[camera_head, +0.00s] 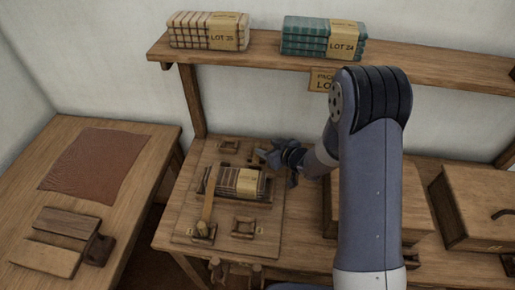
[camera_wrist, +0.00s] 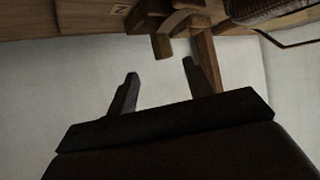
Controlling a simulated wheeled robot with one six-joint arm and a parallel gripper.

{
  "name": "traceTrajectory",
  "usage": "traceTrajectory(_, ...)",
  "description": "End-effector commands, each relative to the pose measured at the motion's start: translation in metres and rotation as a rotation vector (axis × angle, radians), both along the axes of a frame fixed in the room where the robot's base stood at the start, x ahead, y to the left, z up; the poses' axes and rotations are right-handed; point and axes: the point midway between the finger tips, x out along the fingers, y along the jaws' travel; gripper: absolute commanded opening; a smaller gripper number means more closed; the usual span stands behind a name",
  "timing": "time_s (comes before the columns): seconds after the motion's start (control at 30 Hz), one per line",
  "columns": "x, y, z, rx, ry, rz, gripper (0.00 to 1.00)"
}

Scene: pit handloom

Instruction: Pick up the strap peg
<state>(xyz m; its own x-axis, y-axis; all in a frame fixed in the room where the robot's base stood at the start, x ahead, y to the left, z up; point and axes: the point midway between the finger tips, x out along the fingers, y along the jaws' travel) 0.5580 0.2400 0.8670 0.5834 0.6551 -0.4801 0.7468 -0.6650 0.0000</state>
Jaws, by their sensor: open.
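My gripper (camera_head: 274,156) is at the back edge of the wooden board (camera_head: 181,222), beside the striped bundle. In the wrist view my gripper (camera_wrist: 160,82) has its two dark fingers apart, with nothing between them. A short wooden piece (camera_wrist: 162,47) shows just beyond the gap between the fingertips, apart from them; I cannot tell if it is the strap peg. In the head view a light wooden stick (camera_head: 208,193) leans across the left end of the striped bundle (camera_head: 229,183); I cannot tell whether it is the peg either.
Small wooden fittings (camera_head: 243,228) sit on the board. A shelf (camera_head: 270,50) above carries a cream bundle (camera_head: 208,30) and a green one (camera_head: 322,37). Wooden boxes (camera_head: 480,205) stand at right. The left table (camera_head: 125,195) holds a brown cloth (camera_head: 93,160) and wooden blocks (camera_head: 47,257).

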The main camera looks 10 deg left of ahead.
Motion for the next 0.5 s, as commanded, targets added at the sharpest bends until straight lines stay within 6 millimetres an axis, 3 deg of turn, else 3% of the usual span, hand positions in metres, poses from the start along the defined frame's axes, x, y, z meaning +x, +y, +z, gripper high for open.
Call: traceTrajectory(0.5, 0.024, 0.037, -0.024, -0.001, 0.001, 0.0, 0.49)
